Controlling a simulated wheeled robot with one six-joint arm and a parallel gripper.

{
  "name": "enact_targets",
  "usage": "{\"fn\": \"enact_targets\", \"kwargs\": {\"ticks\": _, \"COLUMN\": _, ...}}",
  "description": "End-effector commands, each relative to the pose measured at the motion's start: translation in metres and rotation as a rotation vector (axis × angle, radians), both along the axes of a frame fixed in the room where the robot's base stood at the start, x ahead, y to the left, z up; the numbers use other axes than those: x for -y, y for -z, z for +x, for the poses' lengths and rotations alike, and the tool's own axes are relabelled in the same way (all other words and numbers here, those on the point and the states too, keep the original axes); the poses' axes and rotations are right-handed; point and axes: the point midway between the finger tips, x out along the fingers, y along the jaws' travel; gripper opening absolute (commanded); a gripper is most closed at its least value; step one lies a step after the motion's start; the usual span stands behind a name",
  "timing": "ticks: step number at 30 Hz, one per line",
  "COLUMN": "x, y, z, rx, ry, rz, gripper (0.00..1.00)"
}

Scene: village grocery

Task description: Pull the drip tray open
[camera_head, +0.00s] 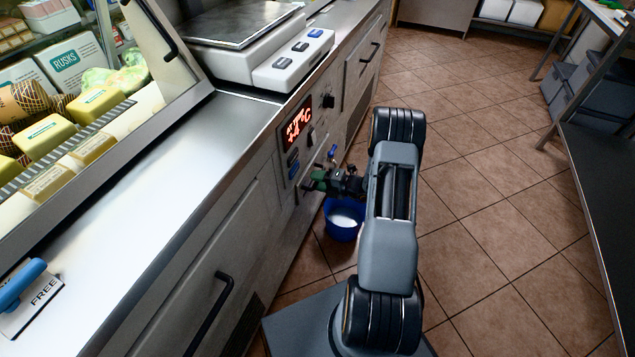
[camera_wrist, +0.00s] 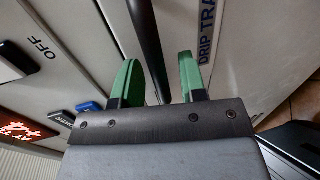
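The drip tray front (camera_wrist: 225,75) is a pale panel with a partly cut-off "DRIP TRA" label (camera_wrist: 207,35) in the wrist view. A dark bar handle (camera_wrist: 148,40) runs between the two green fingers of my gripper (camera_wrist: 158,80).
A blue bucket (camera_head: 342,232) with white contents stands on the floor below my gripper. The red temperature display (camera_head: 297,122) and switches are on the counter front. Another drawer handle (camera_head: 210,315) is nearer. Tiled floor (camera_head: 480,200) to the right is clear up to a dark table.

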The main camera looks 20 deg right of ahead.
Motion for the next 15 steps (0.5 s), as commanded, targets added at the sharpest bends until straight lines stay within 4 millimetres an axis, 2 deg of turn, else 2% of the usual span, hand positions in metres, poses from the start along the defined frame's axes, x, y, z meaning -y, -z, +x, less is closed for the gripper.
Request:
{"fn": "enact_targets", "kwargs": {"ticks": 11, "x": -0.0026, "y": 0.0006, "z": 0.0024, "rx": 0.000, "ry": -0.001, "rz": 0.000, "gripper": 0.39}}
{"fn": "enact_targets", "kwargs": {"ticks": 15, "x": -0.0025, "y": 0.0006, "z": 0.0023, "rx": 0.000, "ry": -0.001, "rz": 0.000, "gripper": 0.25}}
